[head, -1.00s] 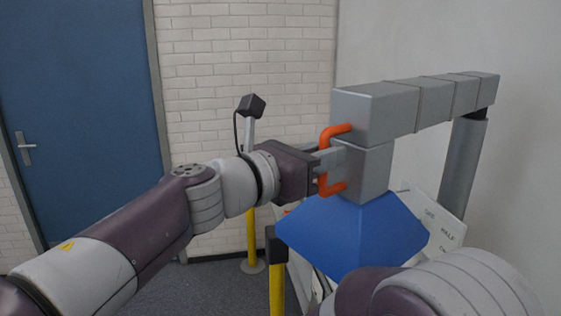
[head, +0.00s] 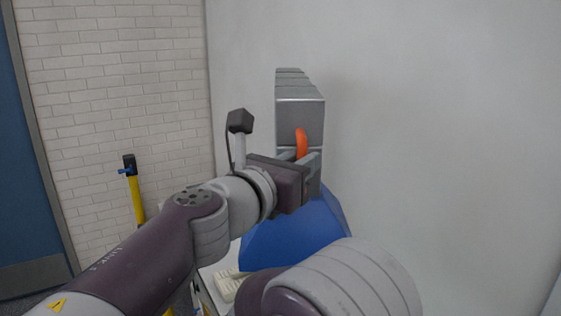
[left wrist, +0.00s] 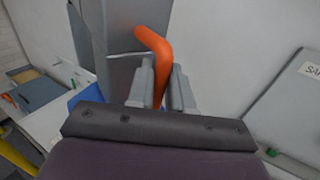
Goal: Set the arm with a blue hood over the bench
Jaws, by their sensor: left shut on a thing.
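The grey jointed arm (head: 299,95) runs back toward the wall in the head view, and its blue hood (head: 300,228) hangs at its near end. An orange handle (head: 301,143) stands on the arm's end block above the hood. My left gripper (head: 308,160) is shut on the handle. In the left wrist view the orange handle (left wrist: 152,45) passes between the two fingers of my left gripper (left wrist: 162,85). The hood's lower part and what lies under it are partly hidden by my other arm. My right gripper is not in view.
A white surface with a pale keyboard-like object (head: 228,284) shows below the hood. A yellow post (head: 134,190) stands left by the brick wall. In the left wrist view a white board (left wrist: 295,105) is at the right.

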